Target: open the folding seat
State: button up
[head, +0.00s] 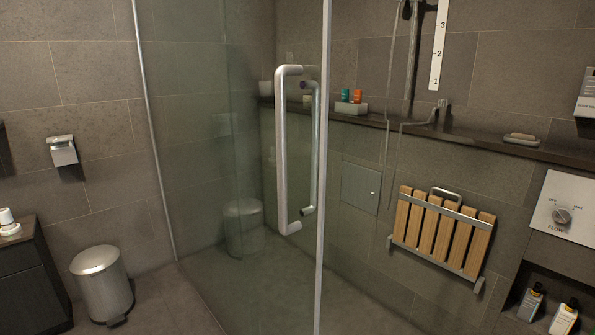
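The folding seat (440,234) is on the tiled shower wall at right in the head view. It has several upright wooden slats in a grey metal frame and lies folded up, nearly flat against the wall. A metal loop handle (447,193) stands at its top edge, and brackets show at its lower corners. My gripper is not in view.
A glass shower panel with a long metal handle (282,150) stands left of the seat. A dark ledge (470,137) runs above it, carrying bottles and a soap dish (521,139). A flow control panel (562,212) and a bottle niche are at right. A bin (103,285) stands at left.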

aim_at(467, 218)
jog(key=i+j+z, duration=0.1)
jog(key=z, duration=0.3)
jog(key=i+j+z, duration=0.1)
jog(key=j+z, duration=0.15)
jog(key=z, duration=0.2)
jog(key=i+j+z, duration=0.1)
jog(key=z, duration=0.3)
jog(key=i+j+z, duration=0.2)
jog(key=j, duration=0.75)
jog(key=j+z, duration=0.15)
jog(key=j, duration=0.8)
jog(key=u, duration=2.05)
jog(key=z, duration=1.55)
